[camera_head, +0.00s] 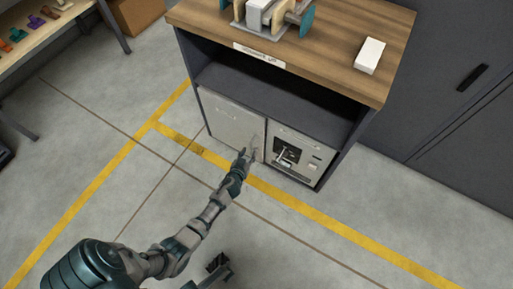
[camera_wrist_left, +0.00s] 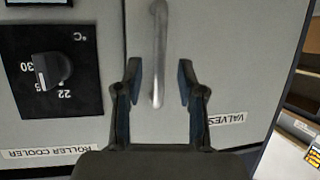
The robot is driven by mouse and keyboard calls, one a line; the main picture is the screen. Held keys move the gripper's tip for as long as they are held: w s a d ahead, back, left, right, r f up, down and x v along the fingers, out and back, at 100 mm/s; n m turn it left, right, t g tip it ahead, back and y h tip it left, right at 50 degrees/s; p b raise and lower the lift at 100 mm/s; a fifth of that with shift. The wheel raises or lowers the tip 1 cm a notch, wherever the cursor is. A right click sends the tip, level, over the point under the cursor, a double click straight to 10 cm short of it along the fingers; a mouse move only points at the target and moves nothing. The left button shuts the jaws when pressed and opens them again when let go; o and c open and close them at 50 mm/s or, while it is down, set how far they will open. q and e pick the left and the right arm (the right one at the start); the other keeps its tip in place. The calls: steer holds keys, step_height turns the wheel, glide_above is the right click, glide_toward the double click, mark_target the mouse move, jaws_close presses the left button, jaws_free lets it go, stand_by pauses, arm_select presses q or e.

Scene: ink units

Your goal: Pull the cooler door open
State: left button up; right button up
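The grey cabinet door (camera_head: 228,120) is shut, on the left of the lower cabinet front in the head view. Its upright metal handle (camera_wrist_left: 158,50) shows in the left wrist view, where the picture is upside down and a VALVES label (camera_wrist_left: 228,118) is near it. The cooler panel (camera_head: 298,157), with a dial (camera_wrist_left: 52,70) and a ROLLER COOLER label, is on the right in the head view. My left gripper (camera_head: 250,153) is at the handle. In the wrist view its fingers (camera_wrist_left: 160,85) are open, apart on either side of the handle.
The wooden worktop (camera_head: 335,50) above holds a roller unit (camera_head: 265,15) and a white block (camera_head: 370,55). An open shelf is under it. A dark part at the bottom of the head view may be my right gripper (camera_head: 218,263). The floor before the cabinet is clear.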

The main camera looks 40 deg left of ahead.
mark_target(251, 148)
arm_select(q)
steer(key=x, duration=0.1)
steer(key=b+x, duration=0.1)
steer(key=x, duration=0.1)
steer(key=shift+w+a+f, duration=0.15)
steer(key=shift+a+f, duration=0.05)
steer(key=shift+f, duration=0.15)
steer(key=shift+w+d+r, duration=0.25)
steer(key=shift+d+r, duration=0.1)
steer(key=shift+r, duration=0.1)
steer(key=shift+a+f, duration=0.2)
steer(key=shift+a, duration=0.15)
jaws_close()
